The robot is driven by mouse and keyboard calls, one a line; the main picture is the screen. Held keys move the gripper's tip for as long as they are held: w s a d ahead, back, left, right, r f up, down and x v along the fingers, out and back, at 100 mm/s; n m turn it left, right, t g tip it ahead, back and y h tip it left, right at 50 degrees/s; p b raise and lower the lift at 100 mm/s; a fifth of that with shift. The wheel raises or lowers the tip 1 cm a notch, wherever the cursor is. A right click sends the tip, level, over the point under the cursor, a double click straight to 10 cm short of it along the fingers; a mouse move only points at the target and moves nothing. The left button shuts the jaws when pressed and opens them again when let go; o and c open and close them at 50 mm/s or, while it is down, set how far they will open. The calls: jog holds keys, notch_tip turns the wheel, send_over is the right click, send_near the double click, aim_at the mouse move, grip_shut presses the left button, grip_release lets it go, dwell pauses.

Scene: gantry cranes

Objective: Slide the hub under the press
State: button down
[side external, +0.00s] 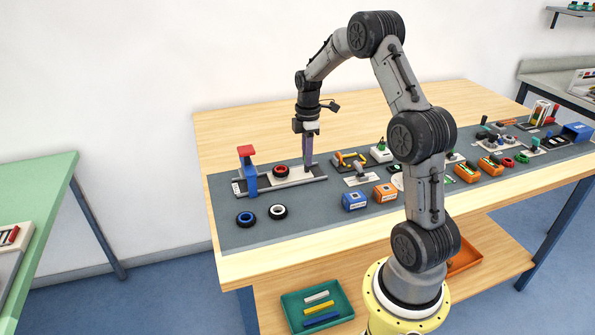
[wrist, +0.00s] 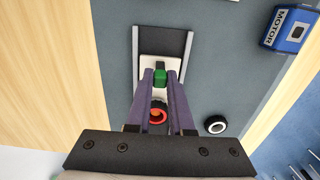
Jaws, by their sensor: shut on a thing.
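The press (side external: 250,178), a blue column with a red top, stands at the left end of a pale slide base with rails. The hub, a red-centred black ring (side external: 281,171), sits on the slide just right of the press, apart from its column. In the wrist view the hub (wrist: 157,116) shows partly between my fingers. My gripper (side external: 308,167) points down at the right part of the slide. In the wrist view my gripper (wrist: 160,76) is shut on a green knob (wrist: 160,79) on the white sliding plate (wrist: 149,66). The press is hidden there.
A blue-centred wheel (side external: 245,218) and a white-centred wheel (side external: 278,211) lie in front of the press. A blue motor box (side external: 355,200) and an orange box (side external: 385,194) stand to the right. The grey mat is clear left of the press.

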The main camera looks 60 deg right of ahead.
jog(key=shift+w+a, duration=3.2)
jog(key=shift+w, duration=0.1)
jog(key=c, duration=0.7)
grip_release()
jog(key=shift+r, duration=3.55)
